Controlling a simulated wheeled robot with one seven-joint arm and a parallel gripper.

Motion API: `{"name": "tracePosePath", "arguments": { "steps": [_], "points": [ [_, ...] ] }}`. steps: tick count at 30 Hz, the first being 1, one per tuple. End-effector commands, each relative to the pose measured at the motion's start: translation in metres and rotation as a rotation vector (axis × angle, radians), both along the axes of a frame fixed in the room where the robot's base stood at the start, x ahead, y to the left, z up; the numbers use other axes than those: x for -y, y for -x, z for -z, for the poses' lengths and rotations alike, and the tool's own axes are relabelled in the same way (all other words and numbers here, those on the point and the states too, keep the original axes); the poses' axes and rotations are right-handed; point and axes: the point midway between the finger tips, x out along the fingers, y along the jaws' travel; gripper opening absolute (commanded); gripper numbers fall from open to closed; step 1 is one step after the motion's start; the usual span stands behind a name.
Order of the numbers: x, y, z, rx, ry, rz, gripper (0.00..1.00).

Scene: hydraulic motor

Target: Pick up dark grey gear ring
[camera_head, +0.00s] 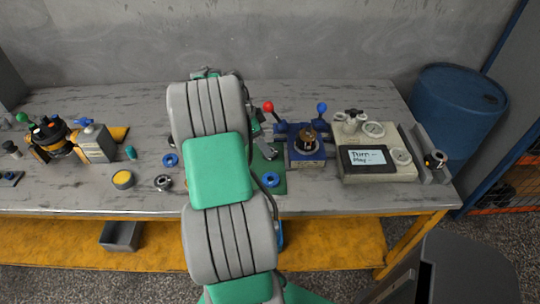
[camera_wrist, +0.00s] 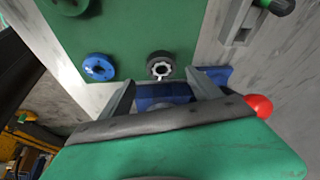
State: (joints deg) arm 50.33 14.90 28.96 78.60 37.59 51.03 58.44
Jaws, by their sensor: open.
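A dark grey gear ring (camera_wrist: 160,66) with a pale toothed inside lies on the green mat (camera_wrist: 145,25) in the wrist view. My gripper (camera_wrist: 160,80) is open, with its two fingers spread apart on either side just below the ring in the picture. Nothing is visibly held between the fingers. I cannot tell the height of the fingertips above the mat.
A blue ring (camera_wrist: 98,67) lies left of the gear ring. A blue fixture (camera_head: 306,158) with a red-knobbed lever (camera_head: 268,107) stands right of my arm. A grey device with a screen (camera_head: 370,158) stands further right. Loose rings and a yellow-topped part (camera_head: 122,179) lie left.

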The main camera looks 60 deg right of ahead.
Motion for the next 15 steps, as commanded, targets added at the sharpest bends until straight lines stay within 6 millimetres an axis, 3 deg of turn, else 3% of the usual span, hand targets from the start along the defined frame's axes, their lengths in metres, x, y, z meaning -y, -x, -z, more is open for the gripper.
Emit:
{"name": "tracePosePath", "arguments": {
  "steps": [9,15],
  "points": [
    [0.014,0.013,0.044,0.001,-0.001,-0.003,0.73],
    [0.015,0.013,0.048,0.002,0.001,-0.006,0.73]
  ]
}}
